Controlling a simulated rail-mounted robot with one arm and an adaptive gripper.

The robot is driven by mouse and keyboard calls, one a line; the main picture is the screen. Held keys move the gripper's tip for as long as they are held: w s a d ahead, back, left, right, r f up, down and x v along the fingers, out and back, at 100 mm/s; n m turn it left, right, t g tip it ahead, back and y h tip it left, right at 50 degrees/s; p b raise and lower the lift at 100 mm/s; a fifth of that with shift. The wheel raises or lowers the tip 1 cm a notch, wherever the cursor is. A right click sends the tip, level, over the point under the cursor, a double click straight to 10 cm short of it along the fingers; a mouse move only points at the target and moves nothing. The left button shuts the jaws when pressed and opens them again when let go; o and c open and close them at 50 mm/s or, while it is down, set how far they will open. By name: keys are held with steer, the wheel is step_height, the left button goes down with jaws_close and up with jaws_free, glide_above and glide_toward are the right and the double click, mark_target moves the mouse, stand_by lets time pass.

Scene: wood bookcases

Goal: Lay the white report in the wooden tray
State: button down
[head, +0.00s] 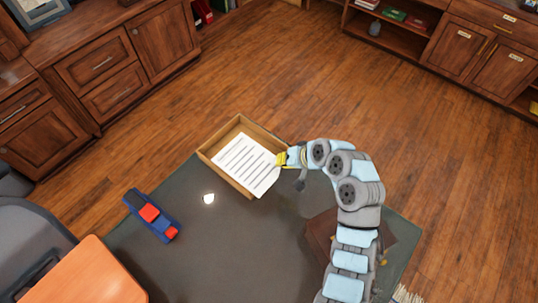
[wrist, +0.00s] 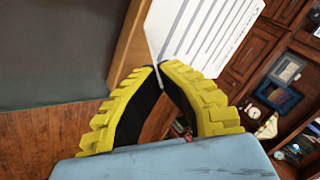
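The white report (head: 247,165), a sheet with dark printed lines, lies over the wooden tray (head: 222,177) in the head view. It covers much of the opening, and its lower corner reaches the near rim. I cannot tell whether it touches the tray's floor. My gripper (head: 281,159) is at the tray's right side, at the report's edge. In the wrist view, my yellow fingertips (wrist: 160,66) are closed together at a corner of the report (wrist: 205,35), pinching it. A wooden wall of the tray (wrist: 130,45) shows just left of the fingers.
The tray stands on a dark table (head: 240,240). A blue and red object (head: 152,215) and a small white item (head: 208,199) lie to its left. A brown item (head: 322,232) lies partly behind my arm. Wooden cabinets (head: 125,60) stand beyond open floor.

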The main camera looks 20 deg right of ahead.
steer(key=w+f, duration=0.2)
steer(key=w+f+b, duration=0.1)
steer(key=w+f, duration=0.1)
steer(key=w, duration=0.1)
steer(key=w+f, duration=0.2)
steer(key=w, duration=0.1)
steer(key=shift+w+d+f, duration=0.2)
steer(key=shift+d+f, duration=0.1)
steer(key=shift+d, duration=0.05)
steer(key=shift+w+d+f+b, duration=0.1)
steer(key=shift+w+f+b, duration=0.3)
steer(key=shift+w, duration=0.15)
steer(key=shift+w+f, duration=0.2)
steer(key=shift+f, duration=1.85)
steer(key=shift+r, duration=0.1)
steer(key=shift+b, duration=0.3)
